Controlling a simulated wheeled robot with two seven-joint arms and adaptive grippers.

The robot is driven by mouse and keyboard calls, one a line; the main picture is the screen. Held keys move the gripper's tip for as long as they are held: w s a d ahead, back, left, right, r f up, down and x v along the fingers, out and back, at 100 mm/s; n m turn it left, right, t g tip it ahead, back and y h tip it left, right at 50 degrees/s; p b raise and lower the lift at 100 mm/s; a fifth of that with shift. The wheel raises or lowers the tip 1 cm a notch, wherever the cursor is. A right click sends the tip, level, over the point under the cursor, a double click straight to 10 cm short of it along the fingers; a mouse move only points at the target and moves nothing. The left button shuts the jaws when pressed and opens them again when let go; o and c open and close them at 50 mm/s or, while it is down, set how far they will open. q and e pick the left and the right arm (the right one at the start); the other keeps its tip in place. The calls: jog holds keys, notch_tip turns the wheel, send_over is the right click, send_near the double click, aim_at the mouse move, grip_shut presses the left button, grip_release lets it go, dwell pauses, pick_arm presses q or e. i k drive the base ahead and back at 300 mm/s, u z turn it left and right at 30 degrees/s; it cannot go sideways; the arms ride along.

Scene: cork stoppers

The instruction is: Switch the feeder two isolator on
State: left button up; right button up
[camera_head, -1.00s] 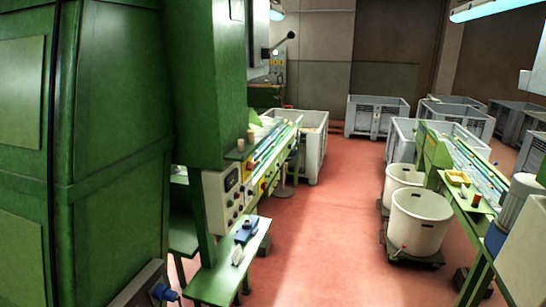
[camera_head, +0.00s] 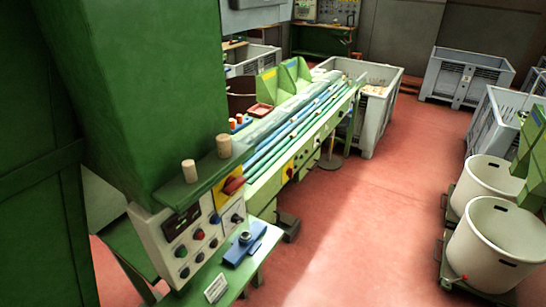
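A control panel (camera_head: 183,240) with a dark display and several coloured knobs and buttons is fixed to the near end of a green sorting machine. Beside it is a red rotary handle (camera_head: 234,185) on a yellow plate, which looks like an isolator. A smaller yellow plate with a red part (camera_head: 290,169) sits further along the machine's side. Labels are too small to read, so I cannot tell which is feeder two or which way either switch is set. Neither of my grippers is in view.
Two corks (camera_head: 189,171) stand on the green ledge above the panel. A blue device (camera_head: 245,246) and a small white card (camera_head: 215,288) are on the green shelf in front. White tubs (camera_head: 495,245) stand at right. The red floor (camera_head: 370,220) between is clear.

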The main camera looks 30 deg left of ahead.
aim_at(232, 184)
jog(key=i, duration=3.25)
jog(key=u, duration=3.95)
